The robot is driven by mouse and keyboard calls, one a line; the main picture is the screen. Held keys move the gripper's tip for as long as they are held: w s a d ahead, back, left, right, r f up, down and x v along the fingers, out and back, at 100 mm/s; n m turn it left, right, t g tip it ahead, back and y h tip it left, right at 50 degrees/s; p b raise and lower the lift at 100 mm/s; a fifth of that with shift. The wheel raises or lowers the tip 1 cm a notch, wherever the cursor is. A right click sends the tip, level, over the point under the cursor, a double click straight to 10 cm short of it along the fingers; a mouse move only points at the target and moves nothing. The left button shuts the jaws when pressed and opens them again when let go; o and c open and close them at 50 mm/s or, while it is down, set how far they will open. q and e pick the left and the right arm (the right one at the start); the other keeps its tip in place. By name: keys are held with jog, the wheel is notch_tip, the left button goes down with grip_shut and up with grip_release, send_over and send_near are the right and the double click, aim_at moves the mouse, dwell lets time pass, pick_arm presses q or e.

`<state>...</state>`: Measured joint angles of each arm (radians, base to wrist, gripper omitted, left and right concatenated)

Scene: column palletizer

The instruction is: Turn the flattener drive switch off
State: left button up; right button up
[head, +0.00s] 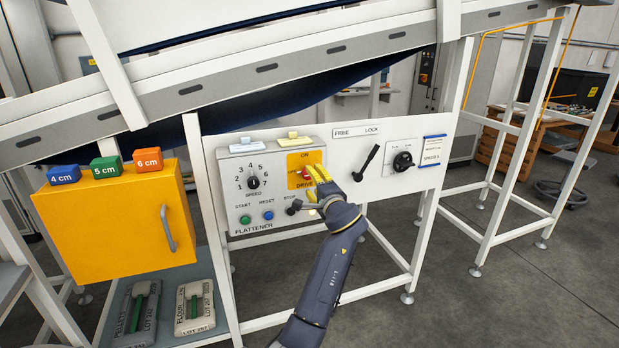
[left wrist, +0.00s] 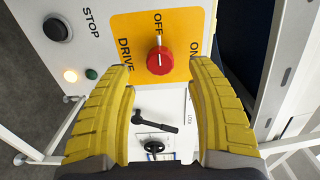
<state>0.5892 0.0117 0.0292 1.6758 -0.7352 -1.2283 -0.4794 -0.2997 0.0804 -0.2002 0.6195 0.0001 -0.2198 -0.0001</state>
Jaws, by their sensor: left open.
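The drive switch is a red knob (head: 305,173) on a yellow plate (head: 294,161) at the right of the flattener panel. In the left wrist view the red knob (left wrist: 160,61) shows clearly, with OFF above it, ON to its right and DRIVE to its left. A pale mark on the knob appears to point toward OFF. My left gripper (head: 314,181) is at the plate in the head view, partly covering it. In the left wrist view its yellow fingers (left wrist: 163,80) are wide open, with the knob just beyond and between the tips. Contact cannot be told.
A black stop button (head: 294,207) and a lit lamp (left wrist: 70,75) are close by. A speed dial (head: 253,182) sits left on the panel. The FREE/LOCK lever (head: 366,162) and a black rotary knob (head: 403,161) are to the right. An orange cabinet (head: 110,225) stands left.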

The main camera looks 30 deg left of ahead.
pick_arm(q)
jog(key=v, duration=0.7)
dwell(0.4)
